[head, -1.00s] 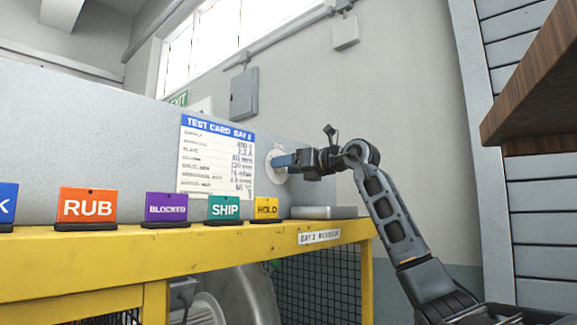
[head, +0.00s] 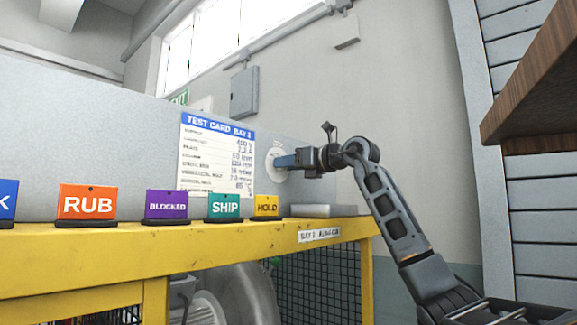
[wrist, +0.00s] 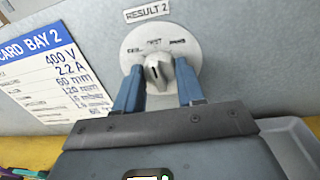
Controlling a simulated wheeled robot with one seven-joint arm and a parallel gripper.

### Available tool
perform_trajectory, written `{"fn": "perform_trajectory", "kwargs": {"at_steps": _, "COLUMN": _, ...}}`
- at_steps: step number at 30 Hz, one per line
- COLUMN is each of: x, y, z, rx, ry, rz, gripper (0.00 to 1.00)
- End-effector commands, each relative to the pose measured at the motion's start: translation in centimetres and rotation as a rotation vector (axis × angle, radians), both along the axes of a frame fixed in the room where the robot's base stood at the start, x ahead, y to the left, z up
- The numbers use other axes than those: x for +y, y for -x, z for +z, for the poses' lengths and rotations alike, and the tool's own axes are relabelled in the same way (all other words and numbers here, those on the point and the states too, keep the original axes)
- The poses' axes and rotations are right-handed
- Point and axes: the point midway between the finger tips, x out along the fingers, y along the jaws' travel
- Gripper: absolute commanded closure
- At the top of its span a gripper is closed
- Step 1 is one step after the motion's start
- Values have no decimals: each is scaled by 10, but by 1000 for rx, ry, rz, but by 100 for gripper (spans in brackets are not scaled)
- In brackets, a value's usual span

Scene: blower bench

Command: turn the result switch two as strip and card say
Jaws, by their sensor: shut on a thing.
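The result switch two is a round white dial (wrist: 188,42) with a grey knob (wrist: 158,72), under a "RESULT 2" label (wrist: 147,12) on the grey panel. Small words arc above the knob; they are hard to read. The knob's light mark points roughly up, towards the middle word. My gripper (wrist: 160,88) has its blue fingers on both sides of the knob, shut on it. In the head view my gripper (head: 277,161) reaches the dial (head: 270,152) from the right and hides part of it. The test card (head: 217,155) hangs left of the dial; its rows are partly legible. A strip (head: 319,235) is on the bench's front edge.
The yellow bench (head: 120,255) carries several coloured signs, including RUB (head: 88,203), BLOCKED (head: 166,205), SHIP (head: 223,205) and HOLD (head: 266,206). A grey tray (head: 324,211) lies below my gripper. A wooden edge (head: 535,80) juts in at upper right.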

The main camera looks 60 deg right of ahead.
Motion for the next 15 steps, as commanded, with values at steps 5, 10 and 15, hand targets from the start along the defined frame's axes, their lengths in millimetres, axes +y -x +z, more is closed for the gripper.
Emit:
{"fn": "perform_trajectory", "kwargs": {"at_steps": 5, "x": 0, "y": 1, "z": 0, "rx": 27, "ry": 113, "rz": -2, "gripper": 92}}
{"fn": "perform_trajectory", "kwargs": {"at_steps": 10, "x": 0, "y": 1, "z": 0, "rx": 60, "ry": 256, "rz": -3, "gripper": 92}}
{"fn": "perform_trajectory", "kwargs": {"at_steps": 15, "x": 0, "y": 1, "z": 0, "rx": 94, "ry": 397, "rz": -3, "gripper": 92}}
